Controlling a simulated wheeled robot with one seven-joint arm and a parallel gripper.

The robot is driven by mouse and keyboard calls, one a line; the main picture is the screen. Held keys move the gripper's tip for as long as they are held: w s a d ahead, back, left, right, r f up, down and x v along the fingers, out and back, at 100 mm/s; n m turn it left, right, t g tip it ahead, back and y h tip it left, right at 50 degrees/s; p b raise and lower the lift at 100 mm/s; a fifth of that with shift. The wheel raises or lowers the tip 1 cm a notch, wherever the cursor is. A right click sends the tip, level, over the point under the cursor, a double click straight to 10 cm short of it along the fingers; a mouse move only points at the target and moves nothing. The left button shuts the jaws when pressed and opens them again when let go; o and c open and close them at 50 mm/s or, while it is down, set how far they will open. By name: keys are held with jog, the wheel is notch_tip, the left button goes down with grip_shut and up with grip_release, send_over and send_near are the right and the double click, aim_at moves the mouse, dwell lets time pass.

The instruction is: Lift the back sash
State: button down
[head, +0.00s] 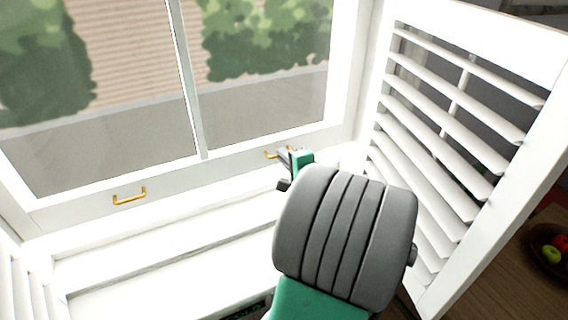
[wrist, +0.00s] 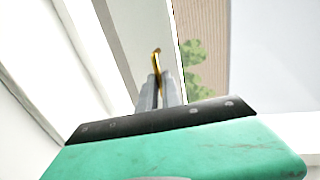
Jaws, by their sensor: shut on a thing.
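The back sash (head: 88,203) is a white window frame with a thin upright bar and glass panes. Its bottom rail carries two brass pulls. The left pull (head: 129,196) is free. The right pull (head: 271,154) is at my gripper (head: 285,155), whose fingers are shut on it. In the wrist view the two grey fingers of my gripper (wrist: 160,88) close on the brass pull (wrist: 156,60), and part of the pull shows beyond their tips. The bottom rail looks low, close to the sill. My arm hides part of the sill.
An open white louvred shutter (head: 450,140) stands close on the right of my arm. Another shutter (head: 18,285) shows at the lower left. The white sill (head: 150,270) is clear. A bowl of fruit (head: 550,262) sits on a wooden surface at the far right.

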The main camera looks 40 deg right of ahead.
jog(key=shift+r, duration=0.3)
jog(key=c, duration=1.6)
grip_release()
jog(key=shift+f, duration=0.15)
jog(key=shift+o, duration=0.2)
jog(key=b+v, duration=0.1)
jog(key=v, duration=0.6)
jog(key=shift+s+a, duration=0.2)
jog(key=shift+s, duration=0.15)
